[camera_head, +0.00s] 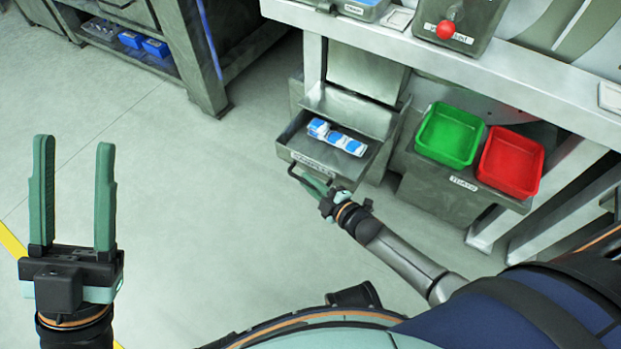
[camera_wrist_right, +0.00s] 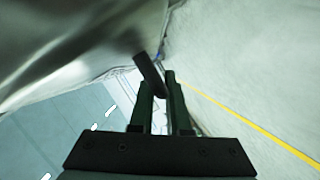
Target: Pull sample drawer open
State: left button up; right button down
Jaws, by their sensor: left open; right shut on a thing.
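The sample drawer (camera_head: 296,147) juts out from the cabinet under the bench in the head view. Several blue and white sample packs lie inside it. A label and a dark bar handle (camera_head: 297,176) are on its front. My right gripper (camera_head: 311,181) is at that handle. In the right wrist view, the fingers (camera_wrist_right: 162,90) are closed on the dark handle bar (camera_wrist_right: 148,72), beside a shiny metal surface. My left gripper (camera_head: 73,190) is open and empty over the floor at the left, away from the drawer.
A green bin (camera_head: 449,134) and a red bin (camera_head: 511,162) stand on a shelf right of the drawer. The bench top (camera_head: 450,62) overhangs above, with a box with a red button (camera_head: 446,30). The floor in front of the drawer is clear.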

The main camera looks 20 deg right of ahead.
pick_arm(q)
jog(key=shift+s+a+r, duration=0.15)
jog(key=shift+s+a, duration=0.05)
jog(key=shift+a, duration=0.05)
pick_arm(e)
jog(key=shift+s+a, duration=0.4)
jog(key=shift+a, duration=0.05)
jog(key=c, duration=0.9)
grip_release()
pick_arm(q)
jog(key=shift+m, duration=0.4)
jog(key=r+p, duration=0.4)
jog(key=r, duration=0.1)
jog(key=shift+s+a+p, duration=0.1)
jog(key=shift+a+p, duration=0.2)
jog(key=shift+p, duration=0.1)
pick_arm(e)
jog(key=v, duration=1.2)
jog(key=shift+s+d, duration=0.1)
jog(key=shift+s, duration=0.15)
pick_arm(q)
jog(key=shift+f, duration=0.1)
